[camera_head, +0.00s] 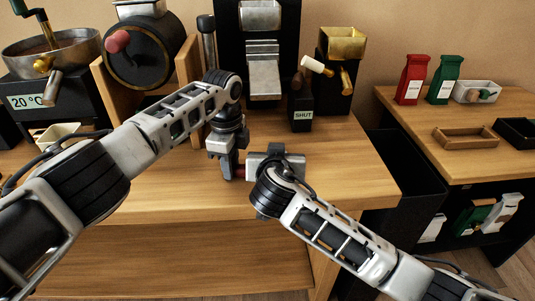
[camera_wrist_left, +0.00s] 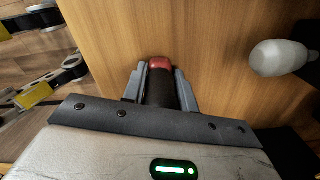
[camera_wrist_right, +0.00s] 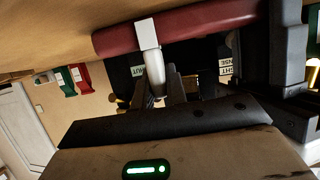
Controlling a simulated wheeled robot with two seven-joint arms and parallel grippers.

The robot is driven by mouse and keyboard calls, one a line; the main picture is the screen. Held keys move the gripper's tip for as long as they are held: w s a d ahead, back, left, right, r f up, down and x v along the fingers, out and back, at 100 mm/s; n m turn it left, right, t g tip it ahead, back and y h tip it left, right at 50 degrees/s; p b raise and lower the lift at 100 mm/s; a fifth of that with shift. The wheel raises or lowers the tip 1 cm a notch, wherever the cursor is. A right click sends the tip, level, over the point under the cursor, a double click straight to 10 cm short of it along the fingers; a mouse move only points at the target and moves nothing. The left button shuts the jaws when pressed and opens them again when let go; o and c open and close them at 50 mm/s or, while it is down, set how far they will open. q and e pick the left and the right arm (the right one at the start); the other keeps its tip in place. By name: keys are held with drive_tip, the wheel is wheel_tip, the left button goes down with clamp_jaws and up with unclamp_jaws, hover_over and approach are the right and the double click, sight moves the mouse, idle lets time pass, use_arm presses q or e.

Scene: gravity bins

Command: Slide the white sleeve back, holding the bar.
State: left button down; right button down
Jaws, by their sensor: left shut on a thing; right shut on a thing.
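A dark red bar (camera_wrist_right: 200,26) lies across the top of the right wrist view, with a white sleeve (camera_wrist_right: 147,34) as a narrow band on it. A rounded white piece (camera_wrist_right: 155,73) shows just below the band, at the fingers of my right gripper (camera_wrist_right: 167,88); I cannot tell whether it joins the sleeve. My left gripper (camera_wrist_left: 160,88) is shut on the bar, whose red end (camera_wrist_left: 160,63) and dark part show between its fingers.
A wooden bench (camera_head: 180,190) lies beneath both grippers. A side table with red (camera_head: 412,78) and green bags (camera_head: 445,78) is at right. The bench's front middle is clear.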

drive_tip(key=d, duration=0.4)
drive_tip(key=shift+s+d, duration=0.2)
drive_tip(key=shift+s, duration=0.1)
drive_tip(key=c, duration=1.4)
unclamp_jaws()
drive_tip(key=shift+s+a, duration=0.1)
drive_tip(key=shift+s, duration=0.2)
drive_tip(key=v, duration=1.1)
drive_tip(key=shift+s, duration=0.25)
drive_tip(key=shift+r, duration=0.1)
